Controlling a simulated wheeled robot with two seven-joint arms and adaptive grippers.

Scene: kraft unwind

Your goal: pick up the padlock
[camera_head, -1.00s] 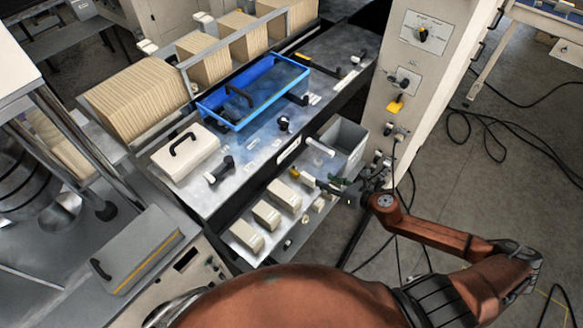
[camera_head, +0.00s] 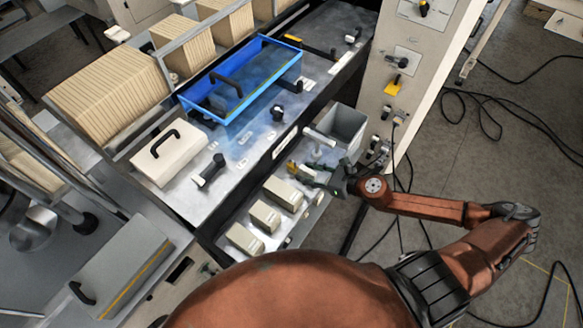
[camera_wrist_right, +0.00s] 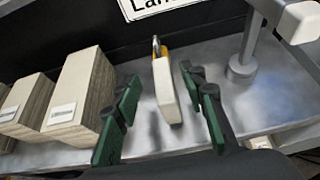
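The padlock (camera_wrist_right: 166,90) has a pale body, a yellow end and a metal shackle. My right gripper (camera_head: 318,176) is open. In the right wrist view its green-padded fingers (camera_wrist_right: 160,100) are spread to either side of the padlock, with a visible gap at each side. My left gripper is in neither view.
Pale card stacks (camera_wrist_right: 78,98) stand left of the padlock on the shelf (camera_wrist_right: 225,90). A metal post (camera_wrist_right: 243,55) rises on the right. A grey bin (camera_head: 343,130) sits behind my right gripper; a blue tray (camera_head: 240,82) lies on the panel above.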

